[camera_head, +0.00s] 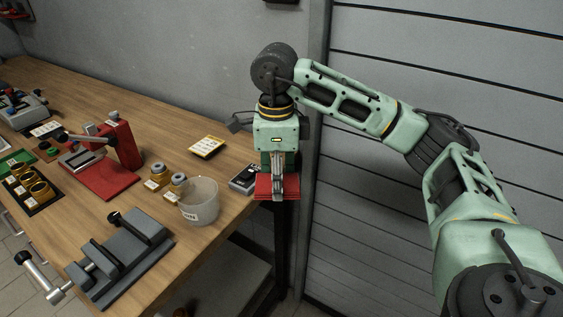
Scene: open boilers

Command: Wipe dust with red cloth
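My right gripper (278,195) points down near the table's right end. It appears shut on the red cloth (263,187), which shows as a flat red piece on both sides of the fingers. The cloth is at or just past the table's right edge; I cannot tell its height over the table. No dust can be made out on the wooden table (155,110). My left gripper is out of view.
A translucent cup (199,203) stands close left of the cloth, beside brass-coloured fittings (158,174). A small dark box (245,179) and a yellow-edged card (206,146) lie nearby. A red press (122,145) and a grey vise (120,258) stand further left.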

